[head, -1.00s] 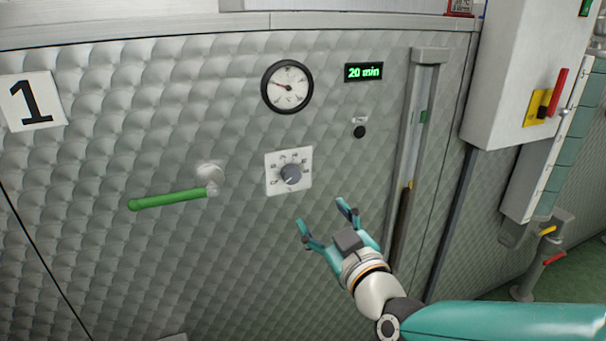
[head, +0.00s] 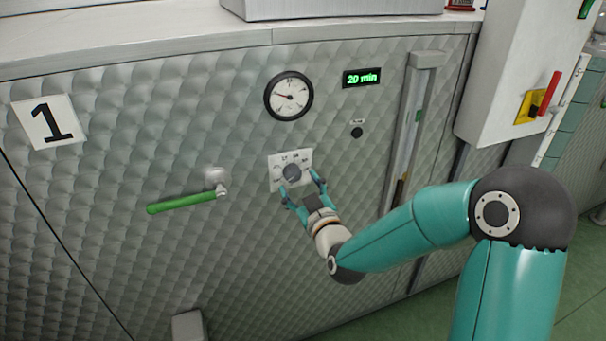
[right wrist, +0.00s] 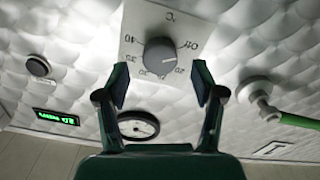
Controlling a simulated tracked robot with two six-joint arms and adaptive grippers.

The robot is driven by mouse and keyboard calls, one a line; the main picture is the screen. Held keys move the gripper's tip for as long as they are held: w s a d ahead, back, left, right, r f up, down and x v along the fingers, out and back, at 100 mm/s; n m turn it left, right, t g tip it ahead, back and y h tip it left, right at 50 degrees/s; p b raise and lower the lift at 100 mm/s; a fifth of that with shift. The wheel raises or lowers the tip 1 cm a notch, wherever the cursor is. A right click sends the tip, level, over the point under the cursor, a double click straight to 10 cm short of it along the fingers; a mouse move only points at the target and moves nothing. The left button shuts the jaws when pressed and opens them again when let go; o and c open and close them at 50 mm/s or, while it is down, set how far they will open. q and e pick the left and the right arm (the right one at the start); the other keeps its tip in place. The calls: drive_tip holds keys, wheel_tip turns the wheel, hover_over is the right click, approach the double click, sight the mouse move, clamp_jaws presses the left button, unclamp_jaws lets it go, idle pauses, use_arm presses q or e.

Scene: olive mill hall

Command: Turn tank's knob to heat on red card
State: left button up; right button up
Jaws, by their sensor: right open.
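The tank (head: 110,220) is a quilted metal wall with a "1" label (head: 49,121). Its grey round knob (head: 292,172) sits on a white dial plate (head: 277,163). In the right wrist view the knob (right wrist: 160,55) shows close, with numbers around it on the plate (right wrist: 190,22); its pointer setting is hard to read. My right gripper (head: 300,184) is open at the plate's lower edge. In the right wrist view its fingertips (right wrist: 161,85) stand on either side of the knob, apart from it. No red card is clearly seen. My left gripper is out of view.
A round gauge (head: 289,96), a green "20 min" display (head: 361,77) and a black button (head: 356,132) are above and right of the knob. A green lever handle (head: 185,202) sticks out at left. A sight tube (head: 408,130) and a white switch box (head: 520,70) stand right.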

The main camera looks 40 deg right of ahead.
drive_tip(key=shift+x, duration=0.95)
